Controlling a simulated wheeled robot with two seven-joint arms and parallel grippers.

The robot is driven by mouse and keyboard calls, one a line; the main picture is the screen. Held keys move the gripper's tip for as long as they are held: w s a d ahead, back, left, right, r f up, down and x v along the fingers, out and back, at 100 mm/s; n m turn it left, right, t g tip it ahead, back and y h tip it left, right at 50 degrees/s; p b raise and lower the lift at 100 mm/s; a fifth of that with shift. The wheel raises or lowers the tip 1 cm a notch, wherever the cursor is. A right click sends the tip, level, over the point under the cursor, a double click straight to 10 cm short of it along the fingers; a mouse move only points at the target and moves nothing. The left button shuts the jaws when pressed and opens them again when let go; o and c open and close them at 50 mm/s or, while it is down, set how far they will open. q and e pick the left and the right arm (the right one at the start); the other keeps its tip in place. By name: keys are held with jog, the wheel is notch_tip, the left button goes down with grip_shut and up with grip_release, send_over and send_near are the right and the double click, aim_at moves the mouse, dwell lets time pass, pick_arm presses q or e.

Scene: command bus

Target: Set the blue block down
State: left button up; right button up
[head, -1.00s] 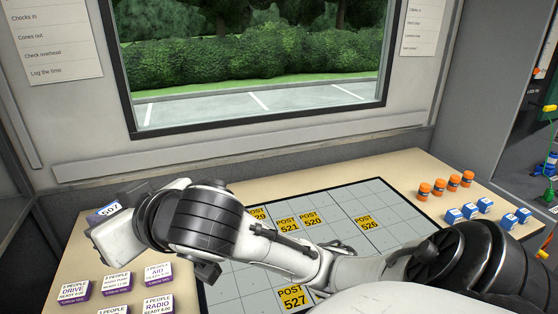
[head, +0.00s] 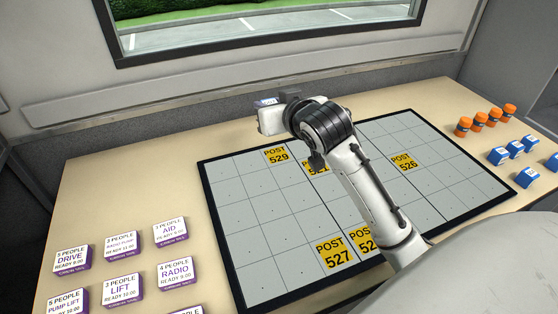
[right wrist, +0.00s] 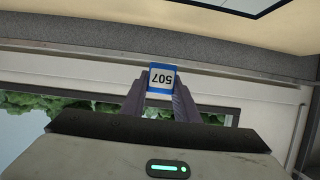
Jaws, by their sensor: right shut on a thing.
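The blue block (right wrist: 162,77), with a white label reading 507, sits between my right gripper's fingers (right wrist: 160,98) in the right wrist view. The label appears upside down there. In the head view my right gripper (head: 274,118) is at the table's back edge, behind the grid board and near the wall. Only a small part of the block (head: 266,101) shows above it. The gripper is shut on the block, which looks held in the air. The fingers are hidden in the head view. My left gripper is not in view.
The grey grid board (head: 262,210) bears several yellow POST tiles, including 529 (head: 276,156) and 526 (head: 403,162). Purple-edged cards (head: 122,288) lie at left. Orange cylinders (head: 480,120) and blue blocks (head: 515,149) stand at right. Many grid cells are empty. My arm covers part of the board.

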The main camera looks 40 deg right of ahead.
jog(key=b, duration=0.1)
send_over(277, 154)
notch_tip(277, 154, down, 6)
jog(key=shift+s+f, duration=0.1)
jog(key=shift+f, duration=0.05)
jog(key=shift+f+b, duration=0.5)
jog(key=shift+f, duration=2.4)
jog(key=shift+f, duration=0.1)
jog(key=o, duration=0.6)
jog(key=shift+f, duration=0.15)
jog(key=o, duration=0.4)
